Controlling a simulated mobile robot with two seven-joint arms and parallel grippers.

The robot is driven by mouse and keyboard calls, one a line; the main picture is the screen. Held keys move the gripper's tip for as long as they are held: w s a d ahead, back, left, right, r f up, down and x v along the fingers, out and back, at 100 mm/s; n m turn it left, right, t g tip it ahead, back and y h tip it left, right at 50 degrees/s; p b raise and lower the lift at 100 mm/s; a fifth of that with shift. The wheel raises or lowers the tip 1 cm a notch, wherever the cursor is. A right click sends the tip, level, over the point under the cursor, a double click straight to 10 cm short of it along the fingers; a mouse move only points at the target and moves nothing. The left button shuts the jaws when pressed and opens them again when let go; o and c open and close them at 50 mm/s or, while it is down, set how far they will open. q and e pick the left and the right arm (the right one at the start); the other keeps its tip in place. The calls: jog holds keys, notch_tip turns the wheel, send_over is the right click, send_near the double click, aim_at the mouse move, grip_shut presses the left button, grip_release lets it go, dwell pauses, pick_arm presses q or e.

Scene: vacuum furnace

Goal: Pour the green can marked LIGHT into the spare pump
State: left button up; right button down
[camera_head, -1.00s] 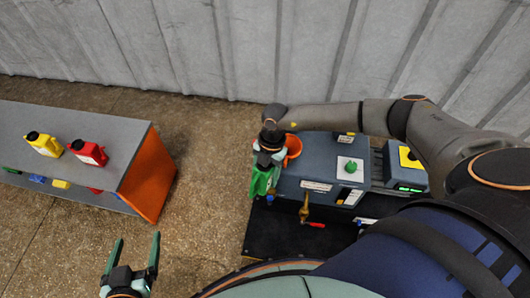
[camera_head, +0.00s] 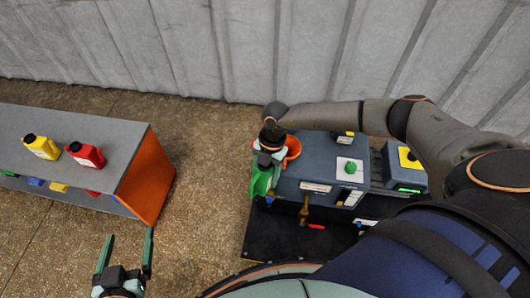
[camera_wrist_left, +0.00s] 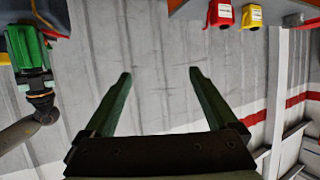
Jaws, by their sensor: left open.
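A green can (camera_head: 262,180) is at the left end of a dark blue pump unit (camera_head: 318,168), beside an orange funnel (camera_head: 292,148). My right gripper (camera_head: 268,158) is shut on the can; its fingers are mostly hidden from above. The can's marking cannot be read, and no liquid stream shows. I cannot tell from labels whether this pump is the spare one. My left gripper (camera_head: 125,256) is open and empty above the floor at lower left. In the left wrist view its open fingers (camera_wrist_left: 160,85) hold nothing, and the green can (camera_wrist_left: 28,48) shows at upper left.
A grey-topped bench (camera_head: 100,125) with orange ends stands at left. It bears a yellow can (camera_head: 42,148) and a red can (camera_head: 86,156), with coloured items below. A second unit with a yellow panel (camera_head: 408,157) stands right. Floor between is clear.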

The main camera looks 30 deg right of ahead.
aim_at(263, 172)
pick_arm(q)
jog(key=shift+w+r+t+b, duration=0.15)
jog(key=shift+w+r+t, duration=0.2)
jog(key=shift+r, duration=0.35)
jog(key=shift+w+r+t+b, duration=0.1)
jog(key=shift+w+r+t, duration=0.15)
jog(key=shift+r, duration=0.5)
jog(key=shift+w+r+t+b, duration=0.15)
jog(key=shift+w+r+t, duration=0.2)
jog(key=shift+r, duration=0.35)
pick_arm(e)
jog(key=shift+a+r+y, duration=0.15)
jog(key=shift+r+y, duration=0.25)
jog(key=shift+r, duration=0.05)
pick_arm(q)
jog(key=shift+m+t+h, duration=0.5)
jog(key=shift+m+t, duration=0.1)
jog(key=shift+t, duration=0.35)
jog(key=shift+w+d+r+b, duration=0.1)
jog(key=shift+w+r+b, duration=0.1)
jog(key=shift+r, duration=0.85)
jog(key=shift+w+r+b, duration=0.1)
jog(key=shift+r+b, duration=0.05)
jog(key=shift+r, duration=0.85)
pick_arm(e)
jog(key=shift+a+r+g+y, duration=0.1)
jog(key=shift+r+g+y, duration=0.2)
jog(key=shift+r+g, duration=0.1)
